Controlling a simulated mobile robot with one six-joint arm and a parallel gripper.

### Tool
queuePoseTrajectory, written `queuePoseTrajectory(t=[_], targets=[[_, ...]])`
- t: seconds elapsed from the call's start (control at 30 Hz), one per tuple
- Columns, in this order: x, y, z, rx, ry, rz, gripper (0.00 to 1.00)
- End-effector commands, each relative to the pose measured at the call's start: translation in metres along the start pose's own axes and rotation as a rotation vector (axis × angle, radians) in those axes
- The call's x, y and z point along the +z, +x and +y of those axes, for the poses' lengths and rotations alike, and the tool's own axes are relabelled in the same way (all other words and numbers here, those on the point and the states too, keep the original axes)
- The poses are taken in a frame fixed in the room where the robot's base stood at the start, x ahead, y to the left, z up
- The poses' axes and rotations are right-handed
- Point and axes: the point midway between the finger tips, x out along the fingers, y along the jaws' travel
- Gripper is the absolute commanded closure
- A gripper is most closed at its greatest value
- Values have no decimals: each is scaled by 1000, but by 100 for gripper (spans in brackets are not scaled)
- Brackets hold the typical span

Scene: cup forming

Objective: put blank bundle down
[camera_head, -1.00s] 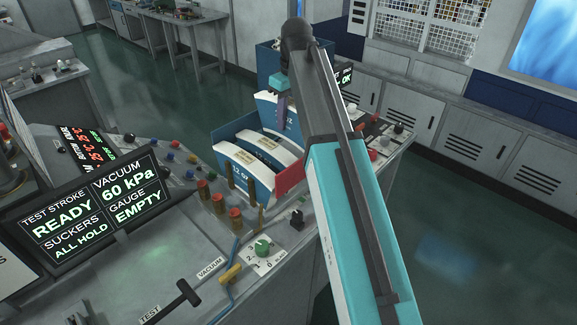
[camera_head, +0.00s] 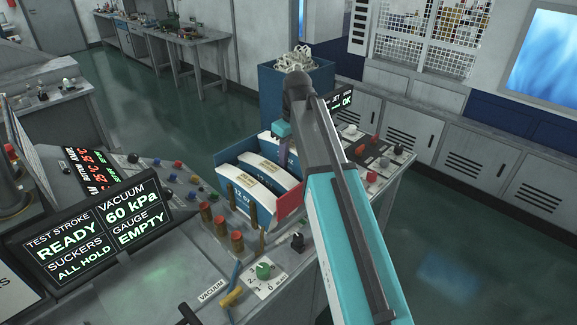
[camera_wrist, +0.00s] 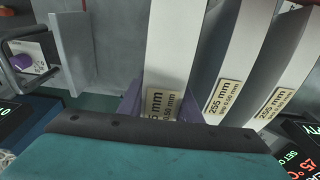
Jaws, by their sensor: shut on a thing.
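My gripper (camera_head: 283,152) has purple fingers, shut on a blank bundle, a white-topped, blue-sided stack (camera_head: 266,148). In the wrist view the held bundle (camera_wrist: 176,45) runs as a pale strip between the purple fingers (camera_wrist: 163,104), its size label partly hidden. It is low in the blue rack (camera_head: 232,149), behind two similar bundles (camera_head: 257,182). In the wrist view those two bundles (camera_wrist: 231,60) stand to its right, apart from it. The held bundle's underside is hidden, so I cannot tell whether it touches the rack floor.
A red plate (camera_head: 290,199) closes the rack's right end. Brass posts (camera_head: 236,240) and coloured buttons stand in front of it. A tall blue bin (camera_head: 275,93) with pale scrap stands behind. The screen (camera_head: 95,230) reads READY, 60 kPa, gauge EMPTY.

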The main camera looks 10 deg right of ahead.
Motion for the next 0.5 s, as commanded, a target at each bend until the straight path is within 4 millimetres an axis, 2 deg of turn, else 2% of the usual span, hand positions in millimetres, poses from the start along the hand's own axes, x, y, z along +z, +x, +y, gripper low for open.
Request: queuePoseTrajectory(t=[0.33,0.5], targets=[[0,0,0,0,0,1,100],[2,8,0,-1,1,-1,100]])
